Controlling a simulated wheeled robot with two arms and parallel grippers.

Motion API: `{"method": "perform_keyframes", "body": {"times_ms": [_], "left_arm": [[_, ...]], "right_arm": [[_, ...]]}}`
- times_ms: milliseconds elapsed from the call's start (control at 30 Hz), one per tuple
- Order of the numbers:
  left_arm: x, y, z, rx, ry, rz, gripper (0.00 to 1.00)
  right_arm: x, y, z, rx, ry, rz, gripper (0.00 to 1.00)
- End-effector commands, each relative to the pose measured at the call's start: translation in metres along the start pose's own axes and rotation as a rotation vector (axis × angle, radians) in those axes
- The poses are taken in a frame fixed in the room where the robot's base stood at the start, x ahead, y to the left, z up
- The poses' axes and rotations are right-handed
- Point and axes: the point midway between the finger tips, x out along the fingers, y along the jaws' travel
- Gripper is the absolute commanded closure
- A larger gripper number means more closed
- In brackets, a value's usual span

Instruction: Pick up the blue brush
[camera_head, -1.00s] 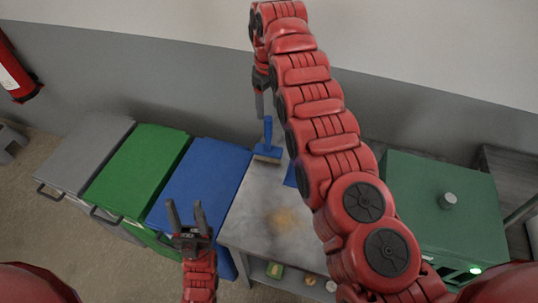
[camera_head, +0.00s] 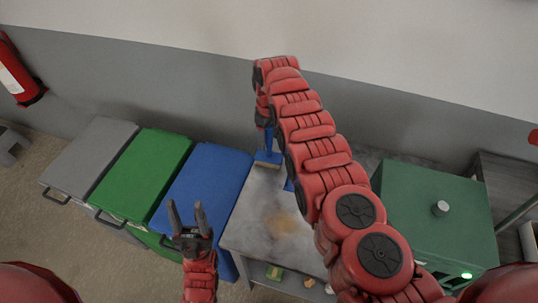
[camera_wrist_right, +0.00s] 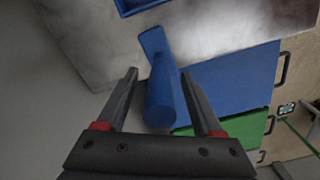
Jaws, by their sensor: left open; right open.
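The blue brush (camera_head: 268,156) stands at the back left of the grey table (camera_head: 250,232), its handle pointing up and its bristle end on the tabletop. My right gripper (camera_head: 267,128) is over it from above and hides the upper handle in the head view. In the right wrist view the brush handle (camera_wrist_right: 162,97) lies between the open fingers of the right gripper (camera_wrist_right: 160,75), which are apart from each other. My left gripper (camera_head: 187,218) is open and empty, above the blue bin at the table's left.
A blue tray-like object (camera_wrist_right: 140,4) lies on the table near the brush. Grey (camera_head: 88,155), green (camera_head: 148,170) and blue (camera_head: 207,180) lidded bins stand to the left. A green box (camera_head: 425,215) is at the right. The wall is close behind the brush.

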Motion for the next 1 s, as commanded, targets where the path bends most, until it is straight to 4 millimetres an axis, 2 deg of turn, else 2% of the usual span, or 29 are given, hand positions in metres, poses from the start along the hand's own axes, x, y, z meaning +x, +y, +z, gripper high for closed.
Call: {"method": "perform_keyframes", "body": {"times_ms": [133,500,1000], "left_arm": [[0.0004,0.0,-0.0001,0.0,0.0,0.0,0.5],[0.0004,0.0,-0.0001,0.0,0.0,0.0,0.5],[-0.0006,0.0,0.0001,0.0,0.0,0.0,0.5]], "right_arm": [[-0.0011,0.0004,-0.0004,0.001,0.001,0.001,0.34],[-0.0012,0.0005,-0.0004,0.001,0.002,0.001,1.0],[-0.0047,0.0001,-0.0015,0.0,0.002,0.001,1.0]]}}
